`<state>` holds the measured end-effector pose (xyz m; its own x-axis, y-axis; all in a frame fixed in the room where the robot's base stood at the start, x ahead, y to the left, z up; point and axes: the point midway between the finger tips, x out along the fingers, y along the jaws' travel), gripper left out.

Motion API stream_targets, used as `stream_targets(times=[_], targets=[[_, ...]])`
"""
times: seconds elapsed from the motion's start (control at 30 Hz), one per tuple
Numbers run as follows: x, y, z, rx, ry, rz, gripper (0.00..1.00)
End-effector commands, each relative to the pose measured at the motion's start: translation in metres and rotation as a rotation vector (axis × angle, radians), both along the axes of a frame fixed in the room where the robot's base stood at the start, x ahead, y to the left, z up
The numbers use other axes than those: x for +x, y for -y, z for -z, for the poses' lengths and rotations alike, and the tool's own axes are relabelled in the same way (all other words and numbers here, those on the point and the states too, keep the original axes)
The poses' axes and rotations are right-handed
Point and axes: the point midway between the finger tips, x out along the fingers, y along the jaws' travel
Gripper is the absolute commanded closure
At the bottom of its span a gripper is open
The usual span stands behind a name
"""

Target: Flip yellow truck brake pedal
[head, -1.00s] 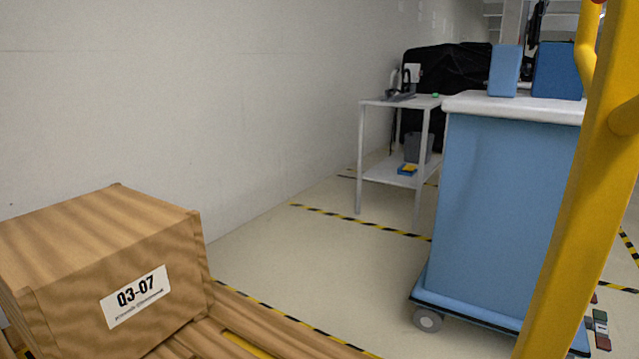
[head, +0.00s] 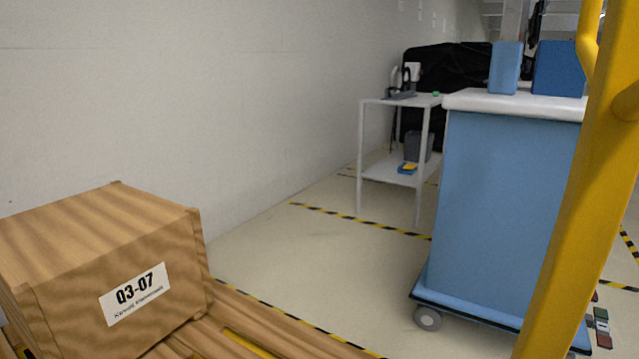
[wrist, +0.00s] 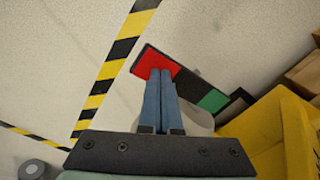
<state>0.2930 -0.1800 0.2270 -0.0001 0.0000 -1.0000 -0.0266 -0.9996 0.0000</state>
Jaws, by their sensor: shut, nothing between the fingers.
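In the wrist view my gripper (wrist: 160,72) is shut, its two blue fingers together with nothing between them. The fingertips overlap a red pad (wrist: 148,60) in the picture; I cannot tell whether they touch it. A green pad (wrist: 212,100) lies beyond a dark stretch to its right, on the same slanting strip. Which pad is the brake pedal is not marked. A yellow truck body (wrist: 268,128) fills the lower right of the wrist view. A yellow post (head: 580,200) stands at the right in the head view, where my gripper is not visible.
A blue covered cart (head: 500,200) on wheels stands left of the yellow post. A white side table (head: 400,101) is behind it. Small coloured blocks (head: 602,328) show low at the right. Open floor lies between.

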Motion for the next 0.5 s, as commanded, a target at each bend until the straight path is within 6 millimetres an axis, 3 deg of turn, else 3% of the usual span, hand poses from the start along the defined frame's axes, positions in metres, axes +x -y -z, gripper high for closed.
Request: stream_targets(times=[0.5], targets=[[0.0002, -0.0004, 0.0091, 0.000, 0.001, -0.001, 1.00]])
